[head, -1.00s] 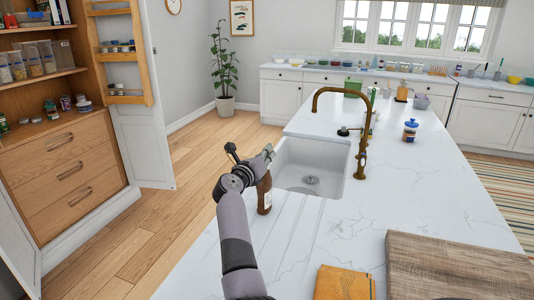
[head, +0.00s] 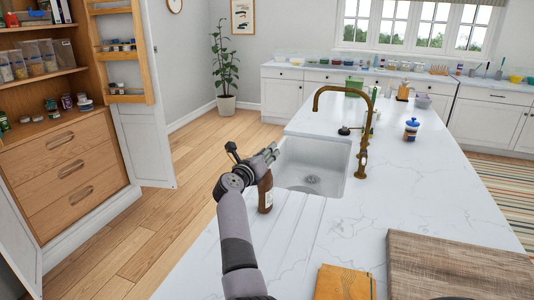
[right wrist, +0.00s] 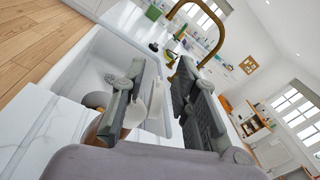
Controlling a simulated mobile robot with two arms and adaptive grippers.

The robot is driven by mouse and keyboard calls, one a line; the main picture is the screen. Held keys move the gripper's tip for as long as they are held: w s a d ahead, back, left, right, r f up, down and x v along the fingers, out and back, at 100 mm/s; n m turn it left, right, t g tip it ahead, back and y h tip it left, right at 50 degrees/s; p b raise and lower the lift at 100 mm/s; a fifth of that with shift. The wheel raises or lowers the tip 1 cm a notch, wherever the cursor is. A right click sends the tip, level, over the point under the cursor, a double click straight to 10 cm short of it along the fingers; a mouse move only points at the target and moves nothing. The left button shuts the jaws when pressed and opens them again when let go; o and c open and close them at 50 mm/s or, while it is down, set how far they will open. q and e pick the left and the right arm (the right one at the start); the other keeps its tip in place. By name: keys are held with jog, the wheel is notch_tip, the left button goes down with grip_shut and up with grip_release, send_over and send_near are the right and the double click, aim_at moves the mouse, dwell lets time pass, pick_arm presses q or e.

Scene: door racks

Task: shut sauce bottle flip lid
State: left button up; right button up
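The brown sauce bottle (head: 265,195) stands upright on the white counter, beside the near left corner of the sink, in the head view. My right gripper (head: 272,158) is over its top and hides the lid there. In the right wrist view my right gripper (right wrist: 160,105) has its two fingers apart. A pale, whitish part (right wrist: 156,105) shows between them, nearer the left finger. Brown parts of the bottle show partly behind that finger. I cannot tell the lid's exact angle or whether a finger touches it. My left gripper is not in view.
The white sink (head: 311,165) and brass tap (head: 361,150) are just beyond and right of the bottle. A wooden board (head: 460,265) and a yellow-orange item (head: 343,283) lie at the near right.

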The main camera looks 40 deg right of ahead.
jog(key=v, duration=0.7)
jog(key=shift+a, duration=0.2)
jog(key=shift+r, duration=0.1)
